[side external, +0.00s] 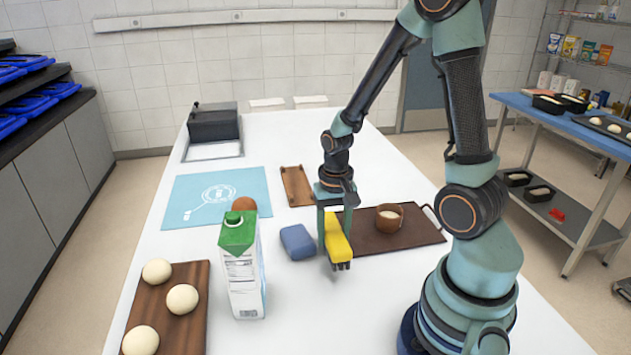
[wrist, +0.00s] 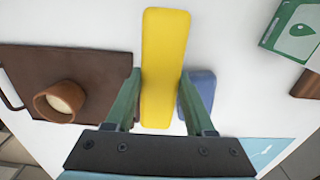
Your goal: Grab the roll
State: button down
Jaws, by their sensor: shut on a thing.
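My gripper (side external: 335,212) is over the middle of the white table, shut on a yellow block-shaped brush (side external: 338,243) with dark bristles at its lower end. In the wrist view the yellow brush (wrist: 165,65) lies between the two green fingers (wrist: 160,85). A brown rounded thing (side external: 244,203), perhaps a roll, stands behind the milk carton, which partly hides it. Pale round dough pieces (side external: 182,299) lie on a wooden board (side external: 190,335) at the front left, away from my gripper.
A green-topped carton (side external: 245,275) stands front left. A blue sponge (side external: 297,242) is just left of the brush. A brown tray (side external: 420,233) with a small cup (side external: 389,217) is right. A light blue mat (side external: 190,205) and small board (side external: 296,185) lie behind.

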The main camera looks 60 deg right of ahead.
jog(key=shift+f, duration=1.6)
jog(key=shift+f, duration=0.1)
jog(key=shift+c, duration=1.3)
grip_release()
